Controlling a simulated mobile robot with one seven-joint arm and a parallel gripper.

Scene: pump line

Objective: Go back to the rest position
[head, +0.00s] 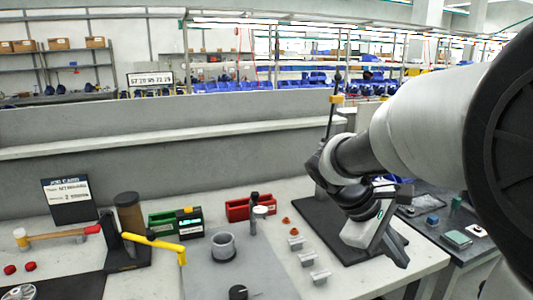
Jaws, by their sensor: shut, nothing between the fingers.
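My gripper (390,250) is at the right of the head view, at the end of my arm, which reaches in from the right edge. It hangs tilted over the dark mat at the right end of the workbench. Its fingers point down and to the right and look closed, with nothing seen between them. The fingertips are small and partly hidden by the gripper's body. I cannot tell its exact height above the mat.
The workbench holds a grey cup (223,247), green bin (163,226), red bin (238,210), yellow-handled tool (152,242), mallet (58,235) and several small grey parts (308,259). A low wall (150,180) runs behind. A darker side table (455,225) stands right.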

